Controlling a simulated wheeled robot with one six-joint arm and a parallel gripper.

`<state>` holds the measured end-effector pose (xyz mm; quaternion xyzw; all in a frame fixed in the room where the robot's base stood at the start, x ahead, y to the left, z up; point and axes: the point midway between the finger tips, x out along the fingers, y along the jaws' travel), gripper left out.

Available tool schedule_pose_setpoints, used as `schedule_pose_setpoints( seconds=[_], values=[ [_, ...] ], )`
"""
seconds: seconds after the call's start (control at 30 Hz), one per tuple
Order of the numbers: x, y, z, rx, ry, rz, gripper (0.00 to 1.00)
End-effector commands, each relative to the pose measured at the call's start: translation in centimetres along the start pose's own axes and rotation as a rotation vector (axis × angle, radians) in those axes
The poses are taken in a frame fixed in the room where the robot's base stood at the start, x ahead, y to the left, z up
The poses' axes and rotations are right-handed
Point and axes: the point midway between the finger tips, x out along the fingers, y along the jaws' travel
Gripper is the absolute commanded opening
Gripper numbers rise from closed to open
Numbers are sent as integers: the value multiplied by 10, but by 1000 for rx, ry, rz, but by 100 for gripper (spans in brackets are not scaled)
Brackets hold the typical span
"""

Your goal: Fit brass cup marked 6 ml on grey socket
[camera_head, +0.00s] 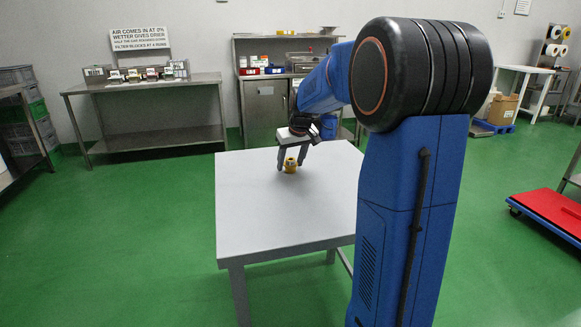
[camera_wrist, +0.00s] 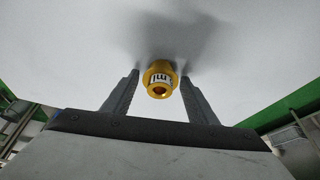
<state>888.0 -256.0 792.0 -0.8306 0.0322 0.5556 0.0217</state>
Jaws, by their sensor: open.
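A small brass cup (camera_head: 290,165) stands on the grey-white table (camera_head: 250,215) toward its far edge. In the wrist view the brass cup (camera_wrist: 159,80) shows a white label with black print that reads in part "ml"; the number cannot be made out. My gripper (camera_head: 291,166) is open, with its fingers pointing down on either side of the cup. In the wrist view my gripper (camera_wrist: 160,90) shows a gap between each finger and the cup. No grey socket can be made out in either view.
The rest of the tabletop is bare. A steel bench (camera_head: 150,85) with small boxes stands at the back left. A steel cabinet (camera_head: 265,105) with coloured bins stands behind the table. A red platform cart (camera_head: 550,208) is at the right. The green floor around the table is open.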

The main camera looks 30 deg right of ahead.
Motion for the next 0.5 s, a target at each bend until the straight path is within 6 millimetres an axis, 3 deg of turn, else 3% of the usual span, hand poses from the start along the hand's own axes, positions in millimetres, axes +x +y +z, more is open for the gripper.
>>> schedule_pose_setpoints(
  seconds=[0.2,0.37,0.5],
  values=[
    [1,0,0,0,1,0,53],
    [1,0,0,0,1,0,17],
    [1,0,0,0,1,0,13]
  ],
)
